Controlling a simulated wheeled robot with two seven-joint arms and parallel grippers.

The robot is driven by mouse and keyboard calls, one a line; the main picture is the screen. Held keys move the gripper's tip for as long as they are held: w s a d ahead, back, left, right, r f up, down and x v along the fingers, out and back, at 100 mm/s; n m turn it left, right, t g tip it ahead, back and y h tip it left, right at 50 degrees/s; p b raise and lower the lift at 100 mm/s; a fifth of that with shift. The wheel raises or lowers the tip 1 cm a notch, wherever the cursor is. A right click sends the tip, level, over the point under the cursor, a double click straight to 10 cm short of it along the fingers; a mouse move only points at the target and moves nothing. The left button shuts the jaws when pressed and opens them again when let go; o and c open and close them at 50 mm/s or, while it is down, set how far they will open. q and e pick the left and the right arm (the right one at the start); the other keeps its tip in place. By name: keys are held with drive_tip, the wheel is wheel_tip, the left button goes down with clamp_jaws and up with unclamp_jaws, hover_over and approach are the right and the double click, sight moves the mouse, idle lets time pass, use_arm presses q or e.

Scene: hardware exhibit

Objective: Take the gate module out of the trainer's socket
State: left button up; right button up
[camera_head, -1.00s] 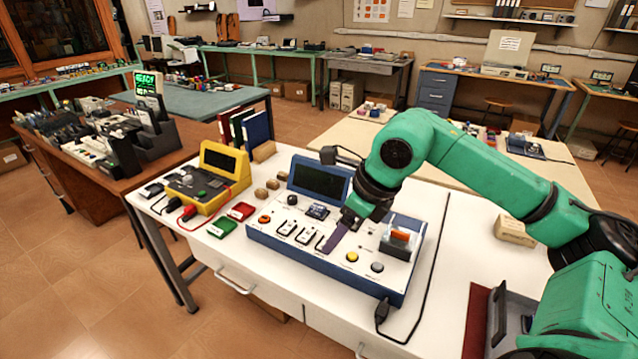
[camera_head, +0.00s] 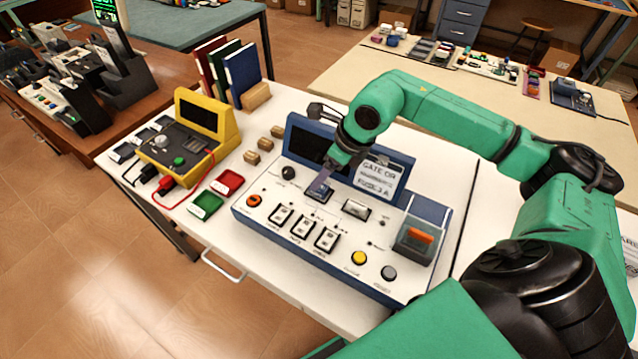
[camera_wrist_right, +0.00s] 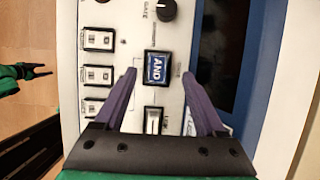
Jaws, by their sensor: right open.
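The trainer (camera_head: 340,262) is a blue and white console on the white bench. The gate module (camera_wrist_right: 158,68), a dark-framed blue block marked AND, sits in a socket on its panel, and shows partly in the head view (camera_head: 318,194) below my gripper. My right gripper (camera_wrist_right: 159,76) is open. Its purple fingers show on either side of the module in the wrist view, with gaps; their height above the panel is hard to tell. In the head view the right gripper (camera_head: 321,186) points down at the module. My left gripper (camera_wrist_right: 38,72) shows small at the wrist view's left edge, its jaws unclear.
A white card (camera_head: 380,180) reading GATE OR stands behind the panel. A black knob (camera_head: 289,172), several switches and a grey holder with an orange part (camera_head: 420,237) surround the socket. A yellow meter (camera_head: 190,140) and red and green pieces lie left. The front bench strip is clear.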

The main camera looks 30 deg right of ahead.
sight(319, 189)
drive_tip(key=x, duration=0.1)
drive_tip(key=p+x, duration=0.1)
drive_tip(key=x, duration=0.2)
drive_tip(key=shift+s+a+f+p, duration=0.15)
drive_tip(key=shift+s+p, duration=0.1)
drive_tip(key=shift+p, duration=0.15)
drive_tip(key=shift+w+f, duration=0.15)
drive_tip(key=shift+f, duration=0.25)
drive_tip(key=c, duration=1)
clamp_jaws()
use_arm(q)
drive_tip(key=shift+w+d+r, duration=0.2)
drive_tip(key=shift+w+r, duration=0.1)
drive_tip(key=shift+r, duration=0.2)
drive_tip(key=shift+w+d+r, duration=0.15)
drive_tip(key=shift+w+r, duration=0.1)
drive_tip(key=shift+r, duration=0.25)
use_arm(e)
drive_tip(key=shift+r, duration=0.15)
